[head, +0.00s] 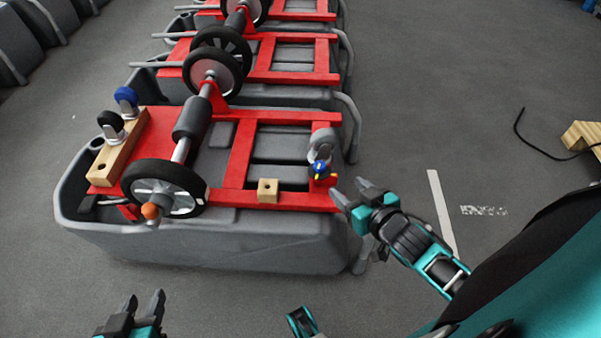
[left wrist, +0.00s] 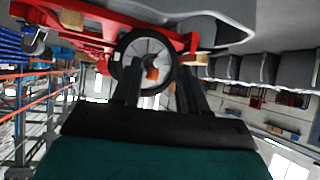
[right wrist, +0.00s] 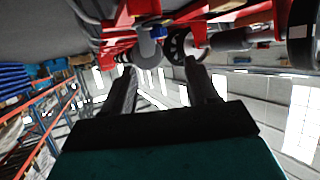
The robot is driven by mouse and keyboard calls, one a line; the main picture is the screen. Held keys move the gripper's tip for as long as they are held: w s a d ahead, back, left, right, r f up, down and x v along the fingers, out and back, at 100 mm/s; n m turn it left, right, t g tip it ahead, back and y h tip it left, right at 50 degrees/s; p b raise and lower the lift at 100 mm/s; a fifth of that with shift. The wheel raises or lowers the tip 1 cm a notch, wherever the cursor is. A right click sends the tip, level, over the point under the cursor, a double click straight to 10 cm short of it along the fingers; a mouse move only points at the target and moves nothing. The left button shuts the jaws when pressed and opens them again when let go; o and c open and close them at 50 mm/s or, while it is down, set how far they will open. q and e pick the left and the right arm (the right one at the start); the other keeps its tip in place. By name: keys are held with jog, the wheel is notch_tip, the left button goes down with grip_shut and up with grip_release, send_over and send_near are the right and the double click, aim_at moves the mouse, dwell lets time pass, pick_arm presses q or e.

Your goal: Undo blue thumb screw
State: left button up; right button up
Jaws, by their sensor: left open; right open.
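A small blue thumb screw (head: 320,168) with a yellow part sits at the right front corner of the nearest tank's red frame, below a grey caster (head: 322,143). A blue part also shows beside the grey caster in the right wrist view (right wrist: 156,33). My right gripper (head: 351,192) is open and empty, just right of that corner and apart from the screw. In the right wrist view, its open fingers (right wrist: 161,68) point toward the corner. My left gripper (head: 144,299) is open and empty, low in front of the tank.
The grey tank (head: 190,240) carries a red frame (head: 240,155) with a black wheel (head: 165,188) and orange-ended axle (head: 151,211). A wooden block (head: 268,190) lies on the front rail. More tanks stand behind. Floor right of the tank is mostly clear.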

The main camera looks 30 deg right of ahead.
aim_at(320, 166)
jog(key=b+x, duration=0.4)
jog(key=x, duration=0.7)
jog(key=shift+w+f, duration=0.15)
jog(key=shift+w, duration=0.15)
jog(key=shift+w+f, duration=0.15)
jog(key=shift+w, duration=0.4)
jog(key=shift+c, duration=0.2)
